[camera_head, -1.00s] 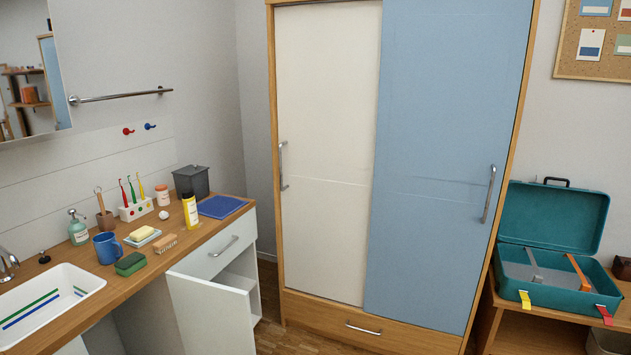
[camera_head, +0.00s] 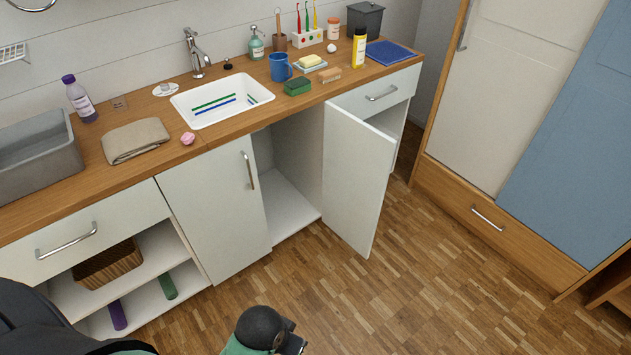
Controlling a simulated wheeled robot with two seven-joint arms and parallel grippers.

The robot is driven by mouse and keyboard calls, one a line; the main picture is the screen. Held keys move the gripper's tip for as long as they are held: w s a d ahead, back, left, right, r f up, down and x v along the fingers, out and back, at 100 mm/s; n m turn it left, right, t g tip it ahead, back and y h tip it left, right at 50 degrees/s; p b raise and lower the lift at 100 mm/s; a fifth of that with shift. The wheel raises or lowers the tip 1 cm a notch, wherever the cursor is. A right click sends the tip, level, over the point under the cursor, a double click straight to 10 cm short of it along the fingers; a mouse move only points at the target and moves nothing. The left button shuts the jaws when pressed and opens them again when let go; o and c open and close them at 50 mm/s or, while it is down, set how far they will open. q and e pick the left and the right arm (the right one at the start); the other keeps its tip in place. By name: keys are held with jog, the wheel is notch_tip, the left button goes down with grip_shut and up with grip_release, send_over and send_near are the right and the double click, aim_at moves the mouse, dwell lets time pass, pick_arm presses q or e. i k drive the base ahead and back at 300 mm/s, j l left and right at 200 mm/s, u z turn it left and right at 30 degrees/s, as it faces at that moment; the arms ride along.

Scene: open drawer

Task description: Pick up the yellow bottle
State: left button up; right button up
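The yellow bottle (camera_head: 359,48) stands upright on the wooden counter, left of a folded blue cloth. It has a dark cap and a pale label band. Part of my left arm shows at the bottom of the view, well below and in front of the counter, far from the bottle. Its gripper fingers are not visible. My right gripper is not in view.
A cabinet door (camera_head: 355,176) stands open below the counter, jutting over the floor (camera_head: 400,290). Around the bottle are a brush (camera_head: 329,75), a soap dish (camera_head: 310,67), a white jar (camera_head: 333,28) and a blue cloth (camera_head: 390,51). A sink (camera_head: 222,98) lies left.

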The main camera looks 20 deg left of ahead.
aim_at(360, 34)
jog(key=i+l+u, duration=0.2)
jog(key=u, duration=0.3)
jog(key=i+l+u, duration=0.1)
jog(key=l+u, duration=0.35)
jog(key=i+l+u, duration=0.1)
jog(key=l+u, duration=0.7)
jog(key=u, duration=0.2)
